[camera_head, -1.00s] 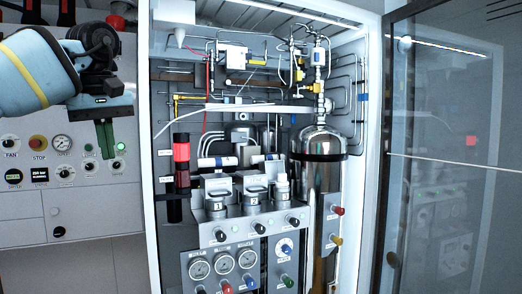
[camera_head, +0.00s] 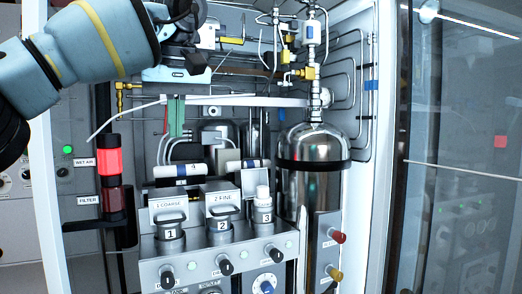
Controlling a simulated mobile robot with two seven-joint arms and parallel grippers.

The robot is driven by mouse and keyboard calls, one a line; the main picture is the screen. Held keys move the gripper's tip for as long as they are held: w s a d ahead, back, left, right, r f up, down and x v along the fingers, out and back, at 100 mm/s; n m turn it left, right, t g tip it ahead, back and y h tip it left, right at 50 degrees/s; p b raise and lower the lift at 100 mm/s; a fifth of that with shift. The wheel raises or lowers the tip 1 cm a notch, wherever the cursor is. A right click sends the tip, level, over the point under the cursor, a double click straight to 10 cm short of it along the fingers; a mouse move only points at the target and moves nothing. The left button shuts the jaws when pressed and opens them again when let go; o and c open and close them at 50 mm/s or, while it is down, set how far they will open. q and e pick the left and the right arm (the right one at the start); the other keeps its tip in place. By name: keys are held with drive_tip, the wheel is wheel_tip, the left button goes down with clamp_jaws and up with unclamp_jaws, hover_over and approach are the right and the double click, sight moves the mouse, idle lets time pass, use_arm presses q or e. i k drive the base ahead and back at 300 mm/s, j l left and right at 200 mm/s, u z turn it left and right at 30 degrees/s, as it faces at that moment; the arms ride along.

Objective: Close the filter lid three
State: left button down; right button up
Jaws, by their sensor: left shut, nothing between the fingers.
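Three metal filter housings stand in a row on the panel: housing 1 (camera_head: 169,232), housing 2 (camera_head: 221,227) and housing 3 (camera_head: 263,217). Housings 1 and 2 have dark handles across their tops. My right gripper is not in view.
A tall steel tank (camera_head: 310,180) stands right of housing 3. A red lamp (camera_head: 109,160) is at the left. White cylinders (camera_head: 180,170) lie behind the housings. Thin pipes run above. The open glass door (camera_head: 460,170) is at the right.

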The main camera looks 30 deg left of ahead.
sight(247, 181)
drive_tip(key=i+j, duration=0.1)
drive_tip(key=i, duration=0.5)
drive_tip(key=i+j, duration=0.15)
drive_tip(key=i, duration=0.45)
